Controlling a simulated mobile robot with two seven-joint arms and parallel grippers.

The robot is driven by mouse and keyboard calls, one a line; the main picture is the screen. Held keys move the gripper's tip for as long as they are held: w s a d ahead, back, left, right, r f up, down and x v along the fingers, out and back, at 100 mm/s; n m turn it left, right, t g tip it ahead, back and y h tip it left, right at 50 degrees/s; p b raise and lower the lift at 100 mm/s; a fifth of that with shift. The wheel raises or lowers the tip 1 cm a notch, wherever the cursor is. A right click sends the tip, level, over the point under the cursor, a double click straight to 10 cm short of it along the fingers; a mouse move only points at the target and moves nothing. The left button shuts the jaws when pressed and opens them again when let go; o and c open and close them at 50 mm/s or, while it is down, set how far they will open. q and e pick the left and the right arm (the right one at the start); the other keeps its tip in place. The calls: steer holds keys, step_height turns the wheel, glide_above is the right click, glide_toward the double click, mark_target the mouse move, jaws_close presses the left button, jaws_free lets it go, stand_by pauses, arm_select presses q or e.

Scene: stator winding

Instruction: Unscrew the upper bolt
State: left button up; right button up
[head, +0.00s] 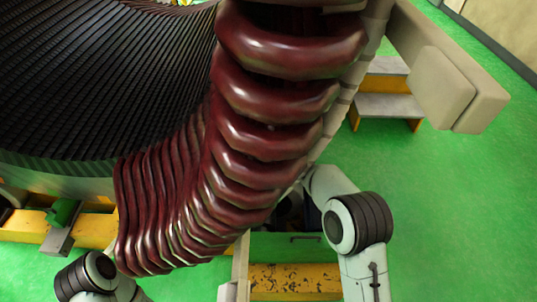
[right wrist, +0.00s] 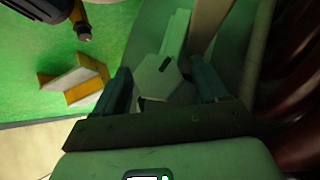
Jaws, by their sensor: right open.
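No bolt can be made out for certain in either view. My right gripper (right wrist: 163,84) is open in the right wrist view, its two dark fingers apart. A pale grey angular piece with a dark slot (right wrist: 168,72) shows between and beyond the fingers; I cannot tell whether they touch it. In the head view my right arm reaches up behind the maroon coils (head: 262,98), which hide its gripper. My left arm shows only at the lower left edge, and its gripper is not in view.
The black slotted stator core (head: 100,70) fills the upper left. A beige block (head: 440,85) juts out at the upper right. A yellow step with grey treads (head: 385,105) stands on the green floor. A dark part with a brown tip (right wrist: 83,32) is at the wrist view's upper left.

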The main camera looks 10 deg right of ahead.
steer(key=b+v, duration=0.2)
steer(key=v, duration=0.5)
steer(key=shift+s+r, duration=0.15)
steer(key=shift+s, duration=0.05)
steer(key=shift+d, duration=0.1)
